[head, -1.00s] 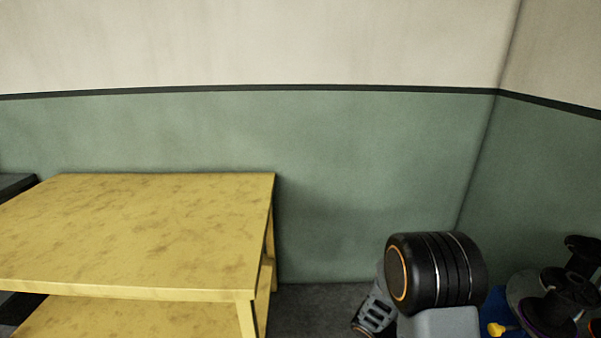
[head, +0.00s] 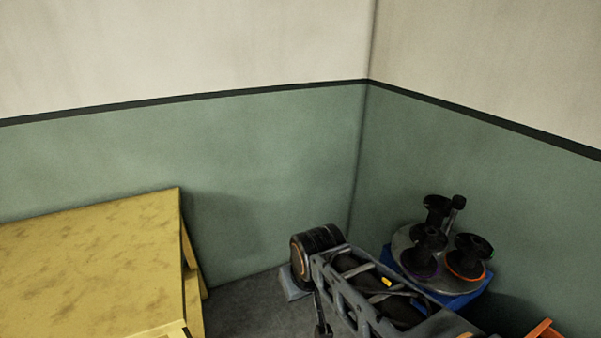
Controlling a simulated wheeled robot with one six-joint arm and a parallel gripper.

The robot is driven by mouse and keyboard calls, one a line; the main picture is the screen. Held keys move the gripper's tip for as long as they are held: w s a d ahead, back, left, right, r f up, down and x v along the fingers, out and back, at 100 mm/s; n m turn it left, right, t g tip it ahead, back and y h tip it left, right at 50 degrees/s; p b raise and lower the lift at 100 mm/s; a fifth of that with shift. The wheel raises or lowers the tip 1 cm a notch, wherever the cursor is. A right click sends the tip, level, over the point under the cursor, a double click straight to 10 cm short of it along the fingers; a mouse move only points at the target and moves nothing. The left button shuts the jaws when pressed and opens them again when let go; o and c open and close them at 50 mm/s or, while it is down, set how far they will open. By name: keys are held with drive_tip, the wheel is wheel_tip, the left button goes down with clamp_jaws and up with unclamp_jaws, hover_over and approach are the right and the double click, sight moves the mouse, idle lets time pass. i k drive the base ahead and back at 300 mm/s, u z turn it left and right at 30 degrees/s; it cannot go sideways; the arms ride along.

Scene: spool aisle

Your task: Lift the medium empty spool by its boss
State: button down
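Three black spools stand together on a round grey plate (head: 402,243) at the right in the head view. One spool (head: 437,207) is at the back. One spool (head: 428,239) is at the front left, above a purple rim. One spool (head: 471,252) is at the front right, above an orange rim. I cannot tell which is the medium one, and their bosses are too small to make out. My arm crosses the lower middle, its near link partly in front of the plate's stand. My gripper's fingers do not show.
A blue base (head: 462,301) carries the grey plate near the right wall. A yellow table (head: 85,265) fills the lower left. An orange object (head: 544,331) shows at the lower right edge. Bare grey floor (head: 245,308) lies between table and arm.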

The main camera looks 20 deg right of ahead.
sight(427, 239)
drive_tip(key=z, duration=1.75)
drive_tip(key=k, duration=1.1)
drive_tip(key=u, duration=0.6)
drive_tip(key=i, duration=1.8)
drive_tip(key=z, duration=0.85)
